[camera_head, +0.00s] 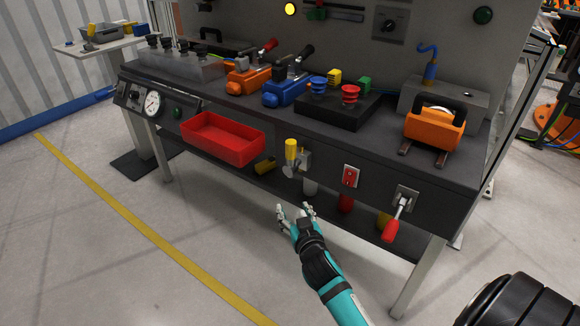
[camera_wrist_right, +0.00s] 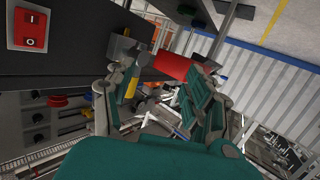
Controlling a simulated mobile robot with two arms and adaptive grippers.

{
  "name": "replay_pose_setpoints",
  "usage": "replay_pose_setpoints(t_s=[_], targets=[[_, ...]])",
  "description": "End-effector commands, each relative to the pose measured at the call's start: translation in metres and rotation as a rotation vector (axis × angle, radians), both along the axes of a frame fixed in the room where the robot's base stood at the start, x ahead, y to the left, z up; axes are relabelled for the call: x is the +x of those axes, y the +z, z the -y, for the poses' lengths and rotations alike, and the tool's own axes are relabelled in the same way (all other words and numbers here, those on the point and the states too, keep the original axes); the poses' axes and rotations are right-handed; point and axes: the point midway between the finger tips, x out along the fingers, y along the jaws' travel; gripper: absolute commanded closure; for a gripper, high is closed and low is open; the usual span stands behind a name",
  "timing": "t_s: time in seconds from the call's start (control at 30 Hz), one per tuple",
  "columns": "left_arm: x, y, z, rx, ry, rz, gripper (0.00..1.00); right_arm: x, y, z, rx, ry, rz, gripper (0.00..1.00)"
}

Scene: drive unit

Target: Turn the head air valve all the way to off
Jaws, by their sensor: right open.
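A small valve with a grey body (camera_head: 300,160) and a yellow handle (camera_head: 291,149) sits on the front face of the bench; I take it as the head air valve. The handle points up. In the right wrist view the yellow handle (camera_wrist_right: 131,88) shows beside the left finger, with a grey part (camera_wrist_right: 122,46) near it. My right gripper (camera_head: 296,210) is open and empty, below and in front of the valve. It appears apart from the handle. The right gripper's fingers (camera_wrist_right: 168,75) also show spread in the right wrist view. My left gripper is not in view.
A red tray (camera_head: 215,150) sticks out from the bench front left of the valve. Right of the valve are a red switch (camera_head: 350,177) and a red-tipped lever (camera_head: 393,229). Orange and blue units (camera_head: 285,92) stand on top. The floor in front is clear.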

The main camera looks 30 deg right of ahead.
Motion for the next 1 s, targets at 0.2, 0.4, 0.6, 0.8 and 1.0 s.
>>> replay_pose_setpoints(t_s=[0.2,0.4,0.6,0.8,1.0], targets=[[0.012,0.013,0.002,-0.003,0.003,0.018,0.60,-0.006,0.079,0.023,-0.016,-0.076,0.206,0.46],[0.014,0.021,0.002,-0.003,0.004,0.020,0.60,0.009,0.091,0.032,-0.019,-0.083,0.228,0.46],[0.017,0.028,0.002,-0.003,0.004,0.026,0.60,0.048,0.091,0.048,-0.021,-0.082,0.227,0.46],[0.021,0.042,0.002,-0.004,0.006,0.035,0.60,0.089,0.089,0.064,-0.019,-0.082,0.224,0.46],[0.023,0.058,0.002,-0.004,0.007,0.042,0.60,0.125,0.089,0.080,-0.020,-0.082,0.225,0.46]])
